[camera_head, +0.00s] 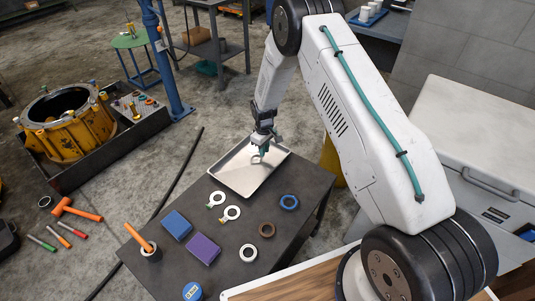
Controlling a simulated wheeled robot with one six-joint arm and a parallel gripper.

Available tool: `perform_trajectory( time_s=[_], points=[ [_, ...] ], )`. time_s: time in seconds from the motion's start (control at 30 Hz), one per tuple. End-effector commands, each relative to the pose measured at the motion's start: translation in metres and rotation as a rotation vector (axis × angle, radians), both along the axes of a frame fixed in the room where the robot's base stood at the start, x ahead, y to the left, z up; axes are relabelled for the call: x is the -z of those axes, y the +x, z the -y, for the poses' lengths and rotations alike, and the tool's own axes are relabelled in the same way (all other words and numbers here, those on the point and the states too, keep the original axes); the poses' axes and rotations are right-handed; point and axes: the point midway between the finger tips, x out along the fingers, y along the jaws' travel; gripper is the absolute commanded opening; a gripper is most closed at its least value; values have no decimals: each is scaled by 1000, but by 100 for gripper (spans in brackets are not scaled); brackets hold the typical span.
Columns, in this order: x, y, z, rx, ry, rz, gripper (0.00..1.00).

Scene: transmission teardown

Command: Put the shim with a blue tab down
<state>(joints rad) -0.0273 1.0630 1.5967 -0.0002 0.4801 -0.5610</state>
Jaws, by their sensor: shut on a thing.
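My gripper (262,148) is shut on a small pale ring-shaped shim (257,160) over the light metal tray (236,181) at the far side of the dark table. The gripper points down, and its fingers hide part of the shim. The colour of its tab is too small to tell. I cannot tell whether the shim touches the tray. Two other pale tabbed shims, one farther back (217,198) and one nearer (232,213), lie on the table in front of the tray.
A yellow housing (70,130) stands at left.

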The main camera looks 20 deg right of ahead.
Motion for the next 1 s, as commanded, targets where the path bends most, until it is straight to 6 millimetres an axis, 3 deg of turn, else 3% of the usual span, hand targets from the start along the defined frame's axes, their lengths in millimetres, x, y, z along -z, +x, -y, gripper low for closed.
perform_trajectory(
  time_s=[0.27,0.47,0.83,0.87,0.9,1.0],
  points=[
    [4,5,21,2,0,0,0],
    [35,4,18,-1,0,0,0],
    [40,5,18,-1,1,1,0],
    [39,5,18,-1,1,1,26],
    [39,5,18,-1,1,1,37],
    [39,5,18,-1,1,1,40]
  ],
)
